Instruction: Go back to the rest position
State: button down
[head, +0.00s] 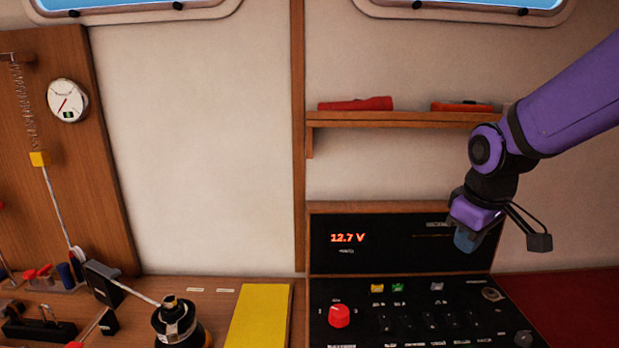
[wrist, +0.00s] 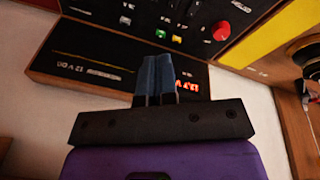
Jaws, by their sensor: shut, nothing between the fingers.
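My gripper (head: 466,240) hangs from my purple arm at the right, in front of the black display panel. In the wrist view its two blue fingers (wrist: 157,75) lie together, shut, with nothing between them. The fingers appear apart from the panel, though the exact gap cannot be told. The display panel (head: 400,262) shows "12.7 V" in red digits. Below it, the switch panel (head: 420,318) carries a red knob (head: 339,315) and several small switches. The red knob also shows in the wrist view (wrist: 221,31).
A wooden shelf (head: 400,119) with a red torch (head: 356,104) sits behind my arm. A yellow board (head: 259,316) and a black winch (head: 178,325) with a white line stand at the lower left. A wooden board (head: 100,150) holds a round gauge (head: 67,100). The wall between is clear.

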jog(key=s+d+r+m+t, duration=0.1)
jog(key=s+r+m, duration=0.2)
jog(key=s, duration=0.5)
jog(key=s+d+r+m+t, duration=0.1)
jog(key=s+r+m, duration=0.2)
jog(key=s+r, duration=0.3)
jog(key=shift+s+d+r+t, duration=0.15)
jog(key=shift+s+d+t, duration=0.2)
jog(key=shift+s, duration=1.2)
